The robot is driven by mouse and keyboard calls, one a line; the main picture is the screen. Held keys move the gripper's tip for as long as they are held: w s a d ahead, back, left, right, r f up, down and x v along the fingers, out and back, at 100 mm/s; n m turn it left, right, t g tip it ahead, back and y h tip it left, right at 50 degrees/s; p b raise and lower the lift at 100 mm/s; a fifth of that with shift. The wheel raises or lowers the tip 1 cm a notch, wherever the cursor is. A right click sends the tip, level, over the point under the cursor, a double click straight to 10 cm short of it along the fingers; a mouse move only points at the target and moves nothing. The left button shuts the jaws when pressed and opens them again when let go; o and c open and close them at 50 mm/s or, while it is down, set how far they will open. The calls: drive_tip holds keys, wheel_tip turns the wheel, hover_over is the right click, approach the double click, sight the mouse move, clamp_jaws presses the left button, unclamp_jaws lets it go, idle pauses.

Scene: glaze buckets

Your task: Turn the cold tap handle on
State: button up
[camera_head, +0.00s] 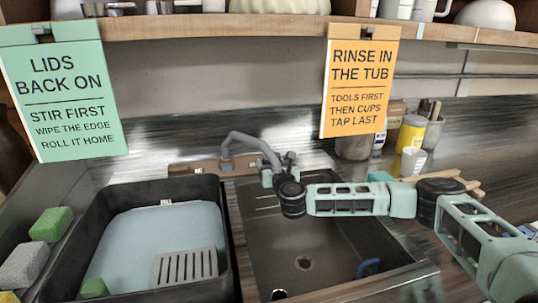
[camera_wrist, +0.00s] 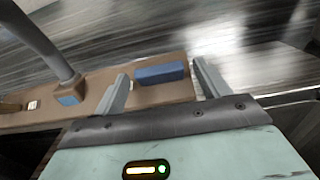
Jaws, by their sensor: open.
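The grey tap (camera_head: 250,142) rises from a brown base strip (camera_head: 190,168) behind the sink, its spout curving to the right. In the wrist view the tap's pipe (camera_wrist: 45,45) stands at the left. A blue block-shaped handle (camera_wrist: 160,73), which looks like the cold tap handle, lies on the strip's right part. My gripper (camera_wrist: 160,85) is open, with one finger to each side of the blue handle in that view. I cannot tell whether either finger touches it. In the head view my gripper (camera_head: 278,170) is beside the spout and hides the handle.
The dark sink (camera_head: 335,245) lies under my arm. A black tub (camera_head: 60,240) with a pale blue floor and a grey grate (camera_head: 185,267) is at the left. Cups and jars (camera_head: 412,135) stand back right. An orange sign (camera_head: 360,85) hangs from the shelf (camera_head: 270,28) above.

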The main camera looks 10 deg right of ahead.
drive_tip(key=shift+w, duration=0.2)
drive_tip(key=c, duration=1)
